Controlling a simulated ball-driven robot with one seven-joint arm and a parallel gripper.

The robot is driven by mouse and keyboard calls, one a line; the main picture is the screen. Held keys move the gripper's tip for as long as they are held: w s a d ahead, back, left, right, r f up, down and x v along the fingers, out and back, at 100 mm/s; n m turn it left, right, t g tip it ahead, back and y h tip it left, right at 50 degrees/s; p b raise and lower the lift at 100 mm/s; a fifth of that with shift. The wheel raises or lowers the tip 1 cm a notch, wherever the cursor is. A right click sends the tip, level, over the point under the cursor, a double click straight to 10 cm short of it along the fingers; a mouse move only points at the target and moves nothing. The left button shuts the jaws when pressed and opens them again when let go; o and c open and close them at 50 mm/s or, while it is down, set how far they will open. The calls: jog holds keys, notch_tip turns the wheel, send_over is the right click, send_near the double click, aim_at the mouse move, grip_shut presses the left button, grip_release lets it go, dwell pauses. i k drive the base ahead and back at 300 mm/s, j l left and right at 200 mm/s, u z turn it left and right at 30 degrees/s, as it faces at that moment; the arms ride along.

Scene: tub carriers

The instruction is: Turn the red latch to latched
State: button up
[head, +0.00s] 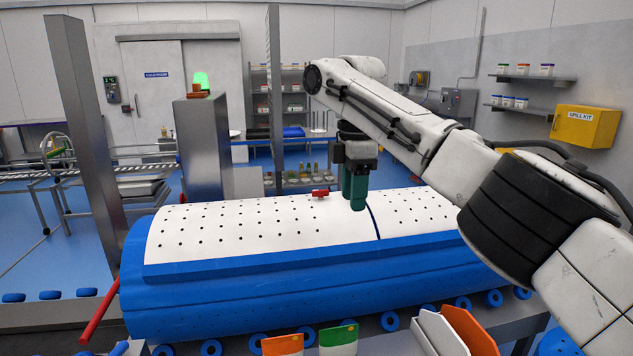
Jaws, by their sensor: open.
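The red latch (320,193) is small and lies on the far part of the white perforated top (240,228) of the blue tub carrier (300,290). Its handle lies roughly sideways in the picture. My gripper (355,200) has green fingers pointing down and is just right of the latch, apart from it in the picture. The fingers overlap one another from this side, and they look empty. How far the fingertips are above the white top is hard to tell. Whether the latch is latched cannot be told from here.
A grey post (80,130) stands at the left, and a thinner post (275,100) stands behind the carrier. A red bar (100,310) sticks out at the carrier's left end. Orange, green and white pieces stand along the front edge. The white top left of the latch is clear.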

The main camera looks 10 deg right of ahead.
aim_at(319, 194)
jog(key=i, duration=0.95)
